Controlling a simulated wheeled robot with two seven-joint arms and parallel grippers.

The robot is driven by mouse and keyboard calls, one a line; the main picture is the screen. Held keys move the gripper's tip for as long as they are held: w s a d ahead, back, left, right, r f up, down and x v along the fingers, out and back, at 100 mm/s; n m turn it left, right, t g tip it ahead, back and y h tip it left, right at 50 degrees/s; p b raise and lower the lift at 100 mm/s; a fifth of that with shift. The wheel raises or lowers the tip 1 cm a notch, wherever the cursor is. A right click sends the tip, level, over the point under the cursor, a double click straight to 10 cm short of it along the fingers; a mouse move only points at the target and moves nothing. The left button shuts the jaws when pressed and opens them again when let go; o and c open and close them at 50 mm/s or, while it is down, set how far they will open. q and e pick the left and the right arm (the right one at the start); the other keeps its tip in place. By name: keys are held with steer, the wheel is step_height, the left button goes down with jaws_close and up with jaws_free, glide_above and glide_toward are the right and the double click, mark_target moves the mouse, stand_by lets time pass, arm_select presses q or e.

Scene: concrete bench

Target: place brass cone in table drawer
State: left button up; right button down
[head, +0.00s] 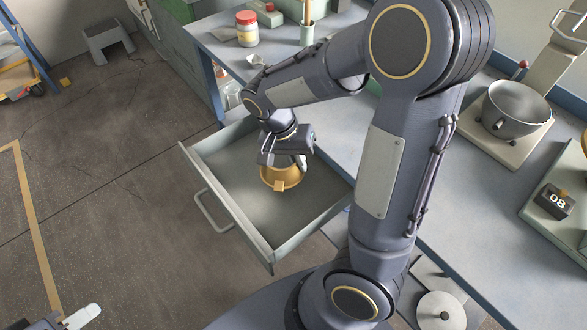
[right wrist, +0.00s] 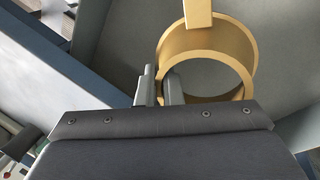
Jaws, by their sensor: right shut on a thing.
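The brass cone (head: 281,178) is a gold, ring-like piece with a wide opening and a small tab. It is within the open table drawer (head: 225,203), above or at its grey floor; I cannot tell whether it touches. My right gripper (head: 287,162) points down into the drawer and is shut on the cone's rim. In the right wrist view the fingers (right wrist: 160,88) meet the near left side of the cone (right wrist: 207,60), whose open ring shows. A pale piece at the lower left edge of the head view looks like my left gripper (head: 82,317), away from the drawer; its jaws are unclear.
The drawer is pulled out from the blue-grey bench (head: 470,215), with bare floor around the cone. A red-lidded jar (head: 247,30) stands on the bench at the back. A metal pot (head: 515,108) stands at the right. A grey stool (head: 107,40) stands far left.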

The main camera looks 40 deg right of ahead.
steer(key=w+f, duration=0.2)
steer(key=shift+w+d+f, duration=0.1)
steer(key=shift+d+f, duration=0.25)
steer(key=shift+f, duration=0.05)
steer(key=shift+w+f+b, duration=0.2)
steer(key=shift+f+b, duration=0.35)
steer(key=shift+f, duration=1.2)
steer(key=shift+f, duration=0.1)
steer(key=c, duration=1.6)
jaws_free()
steer(key=shift+r, duration=0.35)
steer(key=p+v, duration=0.2)
steer(key=v, duration=0.9)
steer(key=s+a+r+n+t+y, duration=0.1)
steer(key=s+r+n+t+y, duration=0.1)
steer(key=s, duration=0.3)
steer(key=s+a+r+n+t+y, duration=0.2)
steer(key=s+n+t, duration=0.1)
steer(key=s, duration=0.2)
steer(key=s+a+r+n+t+y, duration=0.2)
steer(key=s+t, duration=0.1)
steer(key=s, duration=0.3)
steer(key=shift+n, duration=0.4)
